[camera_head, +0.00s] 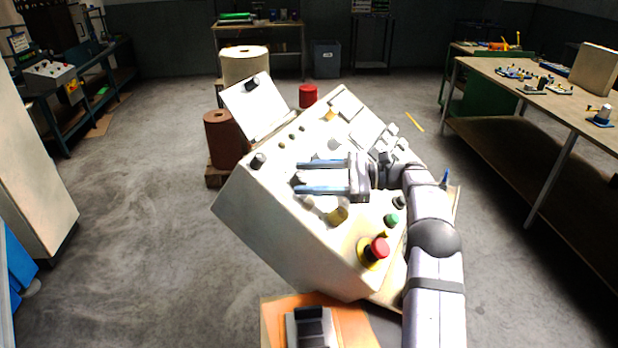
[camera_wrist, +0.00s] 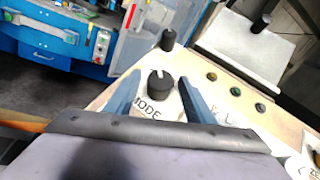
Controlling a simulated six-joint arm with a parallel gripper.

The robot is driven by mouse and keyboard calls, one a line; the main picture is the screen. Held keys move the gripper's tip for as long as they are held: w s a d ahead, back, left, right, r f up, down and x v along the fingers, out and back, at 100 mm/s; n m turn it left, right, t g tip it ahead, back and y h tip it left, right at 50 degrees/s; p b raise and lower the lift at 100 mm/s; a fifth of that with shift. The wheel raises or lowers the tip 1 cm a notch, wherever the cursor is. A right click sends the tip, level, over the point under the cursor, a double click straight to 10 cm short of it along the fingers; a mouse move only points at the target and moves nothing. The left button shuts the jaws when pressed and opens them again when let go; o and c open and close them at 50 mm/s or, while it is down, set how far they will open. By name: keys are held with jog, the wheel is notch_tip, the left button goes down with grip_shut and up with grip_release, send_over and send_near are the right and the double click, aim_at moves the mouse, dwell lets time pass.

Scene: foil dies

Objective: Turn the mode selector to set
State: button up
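The mode selector (camera_wrist: 160,86) is a round black knob on the cream sloped panel, with a pale mark near its top edge in the wrist view. My gripper (camera_head: 296,177) is open over the left part of the panel in the head view. In the wrist view its two blue-grey fingers (camera_wrist: 160,79) stand on either side of the knob, with gaps visible; I cannot tell the height between them.
A second black knob (camera_wrist: 167,39) sits near the panel corner, also in the head view (camera_head: 258,160). Small round buttons (camera_wrist: 235,91) lie to the right. A red emergency button (camera_head: 377,249) and a green button (camera_head: 391,220) are at the panel's near end. A tilted box (camera_head: 256,109) stands behind.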

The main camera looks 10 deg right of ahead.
jog(key=shift+d, duration=0.1)
jog(key=shift+d, duration=0.25)
jog(key=s+d+b, duration=0.1)
jog(key=d+b, duration=0.1)
jog(key=d, duration=0.4)
jog(key=shift+d+r, duration=0.2)
jog(key=shift+d, duration=0.1)
jog(key=shift+s, duration=0.1)
